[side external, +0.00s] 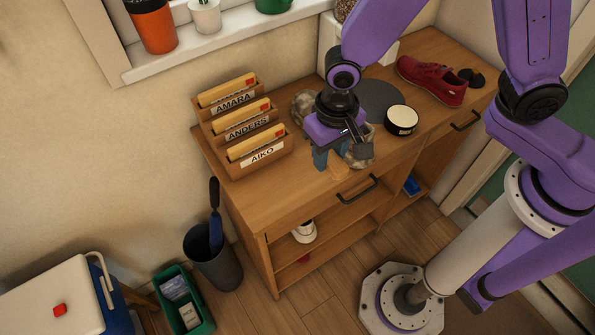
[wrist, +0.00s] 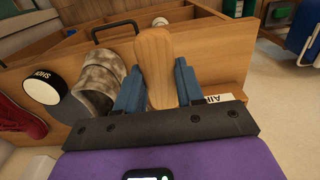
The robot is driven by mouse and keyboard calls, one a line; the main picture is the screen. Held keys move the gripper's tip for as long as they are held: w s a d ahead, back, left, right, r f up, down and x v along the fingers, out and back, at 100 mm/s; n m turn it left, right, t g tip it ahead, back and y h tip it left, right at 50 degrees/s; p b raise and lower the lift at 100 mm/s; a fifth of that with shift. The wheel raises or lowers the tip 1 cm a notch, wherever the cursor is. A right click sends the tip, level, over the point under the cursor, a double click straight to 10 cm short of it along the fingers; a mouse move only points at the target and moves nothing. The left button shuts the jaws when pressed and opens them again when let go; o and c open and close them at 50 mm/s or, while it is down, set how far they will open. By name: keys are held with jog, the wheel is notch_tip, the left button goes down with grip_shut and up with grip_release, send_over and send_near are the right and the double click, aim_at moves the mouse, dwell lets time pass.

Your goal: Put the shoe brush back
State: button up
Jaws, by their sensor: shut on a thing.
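The shoe brush (wrist: 155,55), with a pale wooden back, is between the two blue fingers of my gripper (wrist: 158,85) in the wrist view. Its bristles are not visible. In the side view my gripper (side external: 338,157) is low over the cabinet top, and the brush (side external: 337,172) shows only as a small wooden patch between the fingers. I cannot tell whether it touches the top.
The wooden cabinet (side external: 250,195) carries a labelled letter rack (side external: 245,125) on the left, a dark round mat (side external: 378,98), a white-lidded tin (side external: 401,120) and a red shoe (side external: 432,80). Its lower shelves are open. The front strip between rack and gripper is clear.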

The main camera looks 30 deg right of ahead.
jog(key=w+a+f, duration=0.1)
jog(key=f, duration=0.1)
jog(key=w+a+f, duration=0.1)
jog(key=w+f, duration=0.1)
jog(key=w+a+f, duration=0.1)
jog(key=a+f, duration=0.1)
jog(key=shift+w+f, duration=0.2)
jog(key=shift+w, duration=0.2)
jog(key=shift+f, duration=1.6)
jog(key=shift+f, duration=0.1)
jog(key=o, duration=1)
jog(key=shift+r, duration=6.15)
